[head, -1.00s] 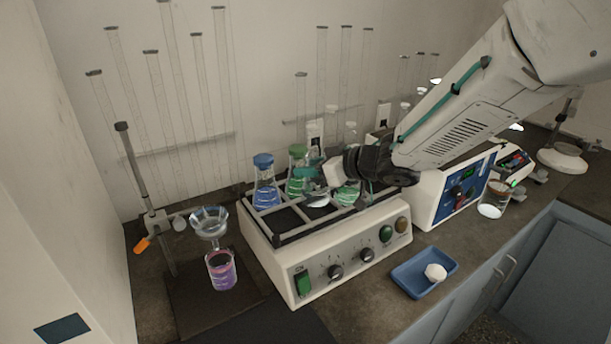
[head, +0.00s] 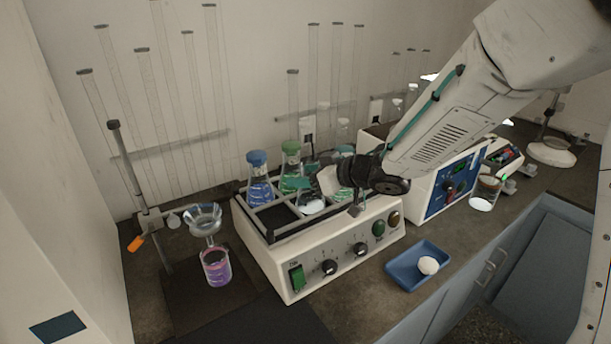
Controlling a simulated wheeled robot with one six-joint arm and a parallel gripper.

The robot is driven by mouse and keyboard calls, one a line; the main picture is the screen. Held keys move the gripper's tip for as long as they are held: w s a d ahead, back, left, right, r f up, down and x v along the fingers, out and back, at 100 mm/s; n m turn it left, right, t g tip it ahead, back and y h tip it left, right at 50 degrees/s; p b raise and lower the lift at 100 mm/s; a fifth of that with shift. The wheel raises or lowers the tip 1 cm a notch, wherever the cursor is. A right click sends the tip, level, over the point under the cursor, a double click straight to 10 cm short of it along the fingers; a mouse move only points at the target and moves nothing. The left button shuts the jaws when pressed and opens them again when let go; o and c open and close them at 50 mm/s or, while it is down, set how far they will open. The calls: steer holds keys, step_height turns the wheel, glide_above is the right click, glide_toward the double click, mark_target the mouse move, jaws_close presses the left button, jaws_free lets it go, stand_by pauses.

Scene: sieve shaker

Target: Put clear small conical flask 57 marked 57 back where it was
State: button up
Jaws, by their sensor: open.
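A small clear conical flask (head: 311,206) with whitish contents stands in the rack of the shaker (head: 318,262), in the front part. I cannot read a 57 on it, so I cannot confirm its marking. My gripper (head: 316,188) is open and hangs over the rack, right at this flask's upper part. The gripper hides the flask's neck, and I cannot tell whether the fingers touch it.
A blue-stoppered flask (head: 258,178) and a green-stoppered flask (head: 290,168) stand close behind in the rack. A blue tray (head: 402,277) lies front right. A funnel (head: 203,218) stands over a purple-filled beaker (head: 216,268) at left.

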steer(key=s+d+r+m+t+h, duration=0.25)
steer(key=d+r+h, duration=0.2)
steer(key=d, duration=0.65)
steer(key=s+d+r+m+t+h, duration=0.25)
steer(key=d+r+h, duration=0.2)
steer(key=d, duration=0.65)
steer(key=s+d+m+g+h, duration=0.3)
steer(key=s+d+m+h, duration=0.1)
steer(key=s+d, duration=0.3)
steer(key=s+a+f+m+g+y, duration=0.1)
steer(key=s+g, duration=0.7)
steer(key=s, duration=1.4)
steer(key=shift+s+a+f+m+y, duration=0.35)
steer(key=shift+a+f+m+y, duration=0.1)
steer(key=shift+a+m, duration=0.2)
